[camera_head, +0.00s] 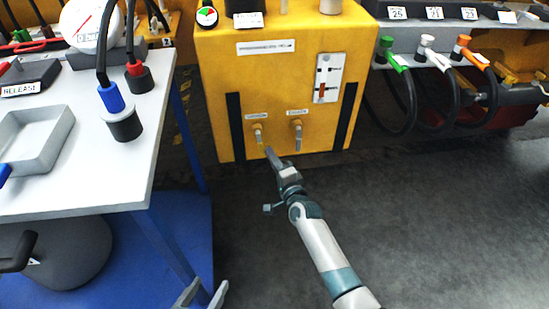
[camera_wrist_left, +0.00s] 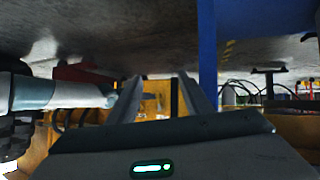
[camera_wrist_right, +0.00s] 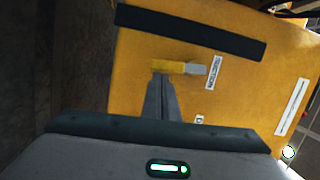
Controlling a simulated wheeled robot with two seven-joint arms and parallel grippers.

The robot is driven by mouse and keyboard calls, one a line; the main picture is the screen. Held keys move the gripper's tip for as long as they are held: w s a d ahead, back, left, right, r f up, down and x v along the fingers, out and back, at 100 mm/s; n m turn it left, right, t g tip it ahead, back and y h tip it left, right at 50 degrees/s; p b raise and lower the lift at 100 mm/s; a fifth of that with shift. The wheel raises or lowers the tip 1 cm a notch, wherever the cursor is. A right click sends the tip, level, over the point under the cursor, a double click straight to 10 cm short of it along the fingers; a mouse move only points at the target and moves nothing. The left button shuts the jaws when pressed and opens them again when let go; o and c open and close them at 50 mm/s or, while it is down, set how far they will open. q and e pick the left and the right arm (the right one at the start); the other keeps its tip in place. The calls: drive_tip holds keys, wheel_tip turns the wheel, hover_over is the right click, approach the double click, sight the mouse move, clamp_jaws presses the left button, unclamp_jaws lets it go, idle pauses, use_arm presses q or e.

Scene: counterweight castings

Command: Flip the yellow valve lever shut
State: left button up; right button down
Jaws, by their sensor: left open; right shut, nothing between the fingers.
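The yellow valve lever (camera_wrist_right: 172,66) fills the middle of the right wrist view, beside its pale valve body (camera_wrist_right: 197,69) and a small label. In the head view the valve (camera_head: 258,133) is the left one of two on the front of the yellow cabinet, its lever hanging downward. My right gripper (camera_wrist_right: 160,78) is shut and empty, its fingertips at the lever's free end. I cannot tell whether they touch it. It also shows in the head view (camera_head: 269,152) just below the valve. My left gripper (camera_head: 203,293) is open and empty, low at the bottom edge.
A second valve (camera_head: 297,133) sits right of the first on the yellow cabinet (camera_head: 218,105). Dark vertical strips flank both. A white-topped table (camera_head: 90,190) with a grey tray (camera_head: 58,137) is at left. Hoses hang from a rack at right. The floor at lower right is clear.

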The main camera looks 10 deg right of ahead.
use_arm(q)
drive_tip(key=shift+w+d+r+t+h+b, duration=0.2)
drive_tip(key=shift+w+d+r+t, duration=0.15)
drive_tip(key=shift+r+t, duration=0.35)
drive_tip(key=shift+w+d+r+t+h+b, duration=0.2)
drive_tip(key=shift+w+r+t, duration=0.2)
drive_tip(key=shift+r, duration=0.55)
drive_tip(key=shift+w+d+r+t+h+b, duration=0.1)
drive_tip(key=shift+w+d+r+t+b, duration=0.1)
drive_tip(key=shift+w+d+r+t, duration=0.45)
use_arm(e)
drive_tip(key=shift+a+f+m, duration=0.15)
drive_tip(key=shift+a+m, duration=0.35)
drive_tip(key=shift+m, duration=0.2)
use_arm(q)
drive_tip(key=shift+s+a+r, duration=0.15)
drive_tip(key=shift+s+a, duration=0.15)
drive_tip(key=shift+a, duration=0.05)
